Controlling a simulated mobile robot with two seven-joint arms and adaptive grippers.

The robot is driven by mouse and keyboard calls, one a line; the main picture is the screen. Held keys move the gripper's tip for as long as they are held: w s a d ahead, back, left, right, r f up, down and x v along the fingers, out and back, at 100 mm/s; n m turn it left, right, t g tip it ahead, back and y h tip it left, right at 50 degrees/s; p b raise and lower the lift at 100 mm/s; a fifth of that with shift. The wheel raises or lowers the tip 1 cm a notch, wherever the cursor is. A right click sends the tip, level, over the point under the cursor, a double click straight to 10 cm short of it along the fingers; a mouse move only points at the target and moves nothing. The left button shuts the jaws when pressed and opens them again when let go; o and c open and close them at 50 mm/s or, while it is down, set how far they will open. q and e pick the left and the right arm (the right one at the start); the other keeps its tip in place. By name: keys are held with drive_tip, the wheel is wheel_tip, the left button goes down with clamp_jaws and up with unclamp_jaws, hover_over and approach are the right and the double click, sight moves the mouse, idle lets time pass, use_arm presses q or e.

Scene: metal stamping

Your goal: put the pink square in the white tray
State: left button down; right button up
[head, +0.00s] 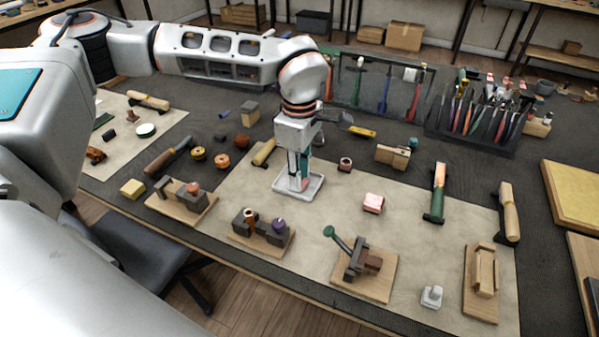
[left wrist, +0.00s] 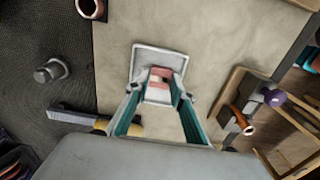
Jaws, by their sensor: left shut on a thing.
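The white tray (head: 316,187) lies on the beige mat, and it also shows in the left wrist view (left wrist: 147,51). My left gripper (head: 298,180) points down over the tray. Its teal-lined fingers (left wrist: 160,92) are shut on the pink square (left wrist: 161,73), a pink and pale piece seen within the tray's outline. The fingers partly hide it, and I cannot tell whether it touches the tray floor. My right gripper is not in view.
Wooden fixtures stand in front of the tray, including a block with dark and purple parts (head: 262,232) and a green-handled clamp (head: 362,268). A yellow-handled tool (head: 264,152) lies close behind-left. Bare mat surrounds the tray's right side.

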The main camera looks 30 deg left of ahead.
use_arm(q)
drive_tip(key=shift+f, duration=0.1)
drive_tip(key=c, duration=1.6)
unclamp_jaws()
drive_tip(key=shift+c, duration=0.2)
drive_tip(key=shift+s, duration=0.1)
drive_tip(key=shift+c, duration=1.3)
drive_tip(key=shift+f, duration=0.1)
drive_tip(key=shift+r+p, duration=1.3)
drive_tip(key=shift+r, duration=0.35)
